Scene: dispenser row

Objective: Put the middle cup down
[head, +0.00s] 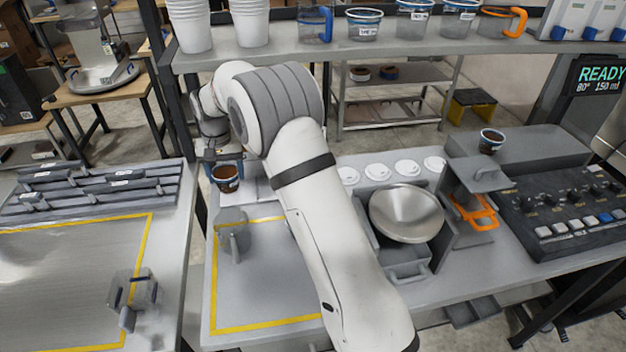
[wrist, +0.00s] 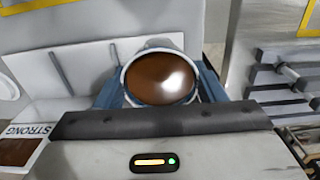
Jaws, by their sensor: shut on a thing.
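In the wrist view the cup's round mouth and glossy brown drink (wrist: 160,78) face the camera, and the cup looks upright. Its base is hidden in the wrist view, and I cannot tell whether it touches the surface below. A second filled cup (head: 491,141) stands on a grey block at the right.
A card marked STRONG (wrist: 20,145) lies left of the held cup in the wrist view. A metal bowl (head: 406,213), white lids and a control panel are further right. A shelf (head: 400,53) runs above.

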